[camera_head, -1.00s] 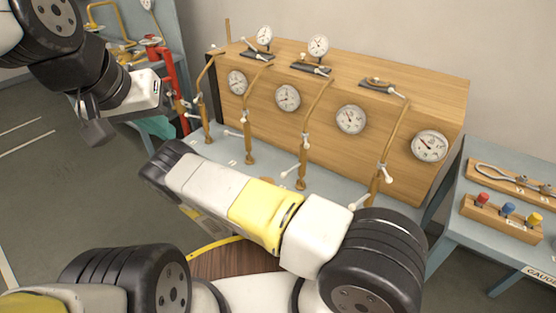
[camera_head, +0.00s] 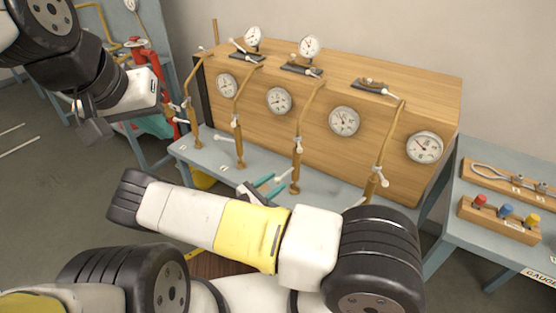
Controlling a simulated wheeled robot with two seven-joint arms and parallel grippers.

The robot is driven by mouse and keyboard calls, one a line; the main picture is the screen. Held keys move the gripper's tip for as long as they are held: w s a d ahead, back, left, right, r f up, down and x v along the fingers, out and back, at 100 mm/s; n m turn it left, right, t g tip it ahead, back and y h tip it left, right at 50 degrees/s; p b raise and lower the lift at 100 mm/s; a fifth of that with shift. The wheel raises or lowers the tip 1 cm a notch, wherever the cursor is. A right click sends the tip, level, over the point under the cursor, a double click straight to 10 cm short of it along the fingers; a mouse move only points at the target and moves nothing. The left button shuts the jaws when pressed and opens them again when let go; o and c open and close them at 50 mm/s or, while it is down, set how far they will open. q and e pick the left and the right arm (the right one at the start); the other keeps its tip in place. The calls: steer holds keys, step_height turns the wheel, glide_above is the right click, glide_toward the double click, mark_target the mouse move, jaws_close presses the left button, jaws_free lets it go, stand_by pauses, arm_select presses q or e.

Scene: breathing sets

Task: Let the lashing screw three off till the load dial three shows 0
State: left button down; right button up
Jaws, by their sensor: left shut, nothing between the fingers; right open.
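The third lashing screw from the left is a bronze upright (camera_head: 298,150) with a bent top and white-tipped handles, standing at the bench in front of the wooden case. The third dial from the left (camera_head: 344,121) is a round white gauge on the case front; its reading is too small to tell. I cannot read the number tags. My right gripper (camera_head: 268,184) shows teal fingers, open, just left of the third screw's foot; its wrist is partly hidden behind my arm. My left gripper (camera_head: 94,132) is shut and empty at the upper left, away from the screws.
Similar bronze screws stand left and right of the third, with more dials on the wooden case (camera_head: 420,95). Small gauges sit on its top. A right-hand bench holds a block with red, blue and yellow knobs (camera_head: 500,220). A red stand (camera_head: 142,75) is behind my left gripper.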

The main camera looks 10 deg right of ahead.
steer(key=shift+w+d, duration=0.45)
steer(key=shift+d, duration=0.15)
jaws_close()
stand_by(1.0)
